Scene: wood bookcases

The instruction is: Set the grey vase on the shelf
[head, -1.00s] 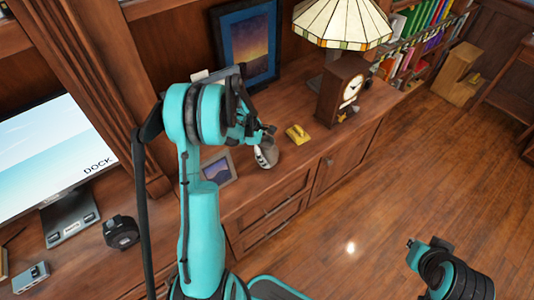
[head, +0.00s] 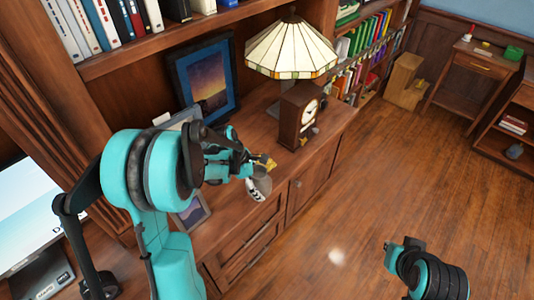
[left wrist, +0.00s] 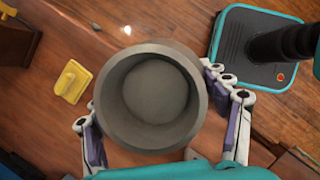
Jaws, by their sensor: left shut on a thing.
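The grey vase (head: 263,181) is held in my left gripper (head: 253,184), above the front part of the wooden cabinet top (head: 222,190). In the left wrist view the vase (left wrist: 152,92) shows from above, round, open and empty inside, with white and purple fingers (left wrist: 160,110) on both sides of it. A wooden bookcase shelf (head: 158,47) with books runs along the top left in the head view, above the cabinet top. My right gripper (head: 392,250) is at the lower right over the floor; its jaws are too small to read.
A yellow object (head: 266,162) lies just behind the vase. The wooden floor (head: 335,215) to the right is clear.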

